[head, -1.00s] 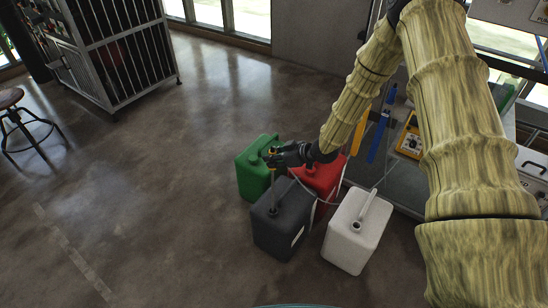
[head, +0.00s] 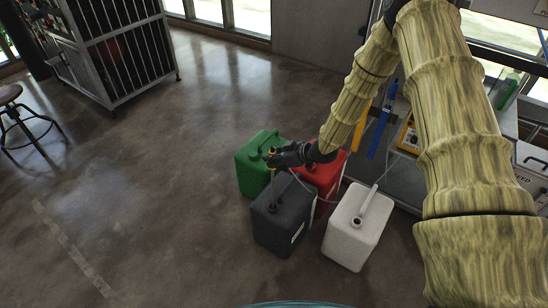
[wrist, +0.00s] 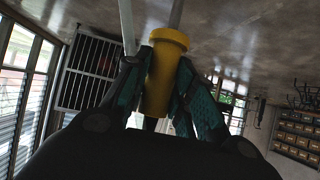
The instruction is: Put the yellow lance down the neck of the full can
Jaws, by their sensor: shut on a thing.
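My gripper (head: 269,158) is shut on the yellow lance, whose yellow head (wrist: 165,75) fills the space between the fingers in the wrist view. The lance's thin shaft (head: 273,187) hangs near upright below the gripper, over the dark grey can (head: 288,222). Its lower end meets the neck area on top of that can; I cannot tell how deep it is. A green can (head: 252,167) stands behind left, a red can (head: 325,178) behind right, and a white can (head: 352,238) with an open neck to the right. Which can is full does not show.
A pale hose (head: 330,200) loops past the red can. A blue tool (head: 381,133) hangs on the bench side by a yellow device (head: 408,138). A barred cabinet (head: 115,50) and stool (head: 22,115) stand left. Open floor (head: 150,190) lies left of the cans.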

